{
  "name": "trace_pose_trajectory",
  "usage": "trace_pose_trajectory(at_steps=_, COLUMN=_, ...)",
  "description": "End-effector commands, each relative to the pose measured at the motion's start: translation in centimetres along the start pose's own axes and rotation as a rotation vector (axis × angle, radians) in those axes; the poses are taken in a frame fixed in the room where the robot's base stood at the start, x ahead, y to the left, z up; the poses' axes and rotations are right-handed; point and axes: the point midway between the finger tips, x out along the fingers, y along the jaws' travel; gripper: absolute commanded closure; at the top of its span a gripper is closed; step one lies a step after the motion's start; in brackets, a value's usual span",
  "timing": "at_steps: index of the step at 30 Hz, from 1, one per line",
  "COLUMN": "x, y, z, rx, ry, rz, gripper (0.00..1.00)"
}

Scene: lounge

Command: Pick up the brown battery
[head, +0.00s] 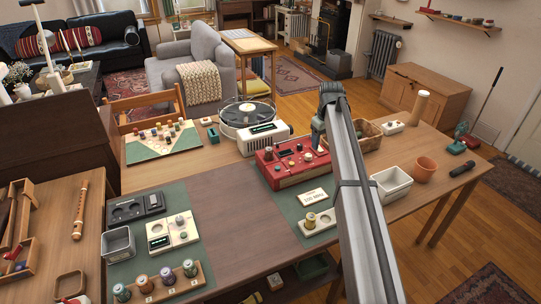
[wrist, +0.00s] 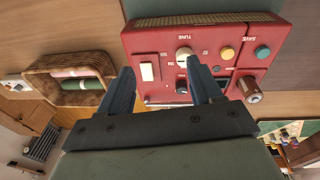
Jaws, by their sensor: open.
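A small brown cylinder (wrist: 250,89) stands at the right edge of the red device (wrist: 205,35) in the wrist view; it shows in the head view (head: 268,153) at the device's left. I cannot tell if it is a battery or a knob. Several battery-like cylinders stand in the wooden rack (head: 160,289), one of them purplish-brown (head: 167,276). A gold-brown cylinder (head: 310,220) stands on a pale tray at the centre right. My gripper (head: 318,138) is open and empty by the red device's right end; its fingers (wrist: 161,85) point at the panel, apart from the brown cylinder.
The red device has raised knobs and buttons. A wicker basket (wrist: 68,66) is close to my gripper. A white bin (head: 391,186) and terracotta pot (head: 425,168) stand to the right. A record player (head: 245,113) and white clock-like box (head: 264,137) stand behind. The table's middle (head: 235,215) is clear.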

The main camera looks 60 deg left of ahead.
Motion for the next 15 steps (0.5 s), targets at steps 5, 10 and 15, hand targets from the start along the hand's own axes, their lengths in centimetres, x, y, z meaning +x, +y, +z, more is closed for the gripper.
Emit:
trace_pose_trajectory(at_steps=5, x=-3.7, y=-8.2, z=-6.9, rx=-0.094, ry=0.028, rz=-0.059, gripper=0.36)
trace_pose_trajectory(at_steps=10, x=-5.8, y=-13.1, z=-10.1, rx=-0.147, ry=0.041, rz=-0.095, gripper=0.36)
trace_pose_trajectory(at_steps=15, x=-6.4, y=-14.9, z=-11.1, rx=-0.166, ry=0.045, rz=-0.109, gripper=0.36)
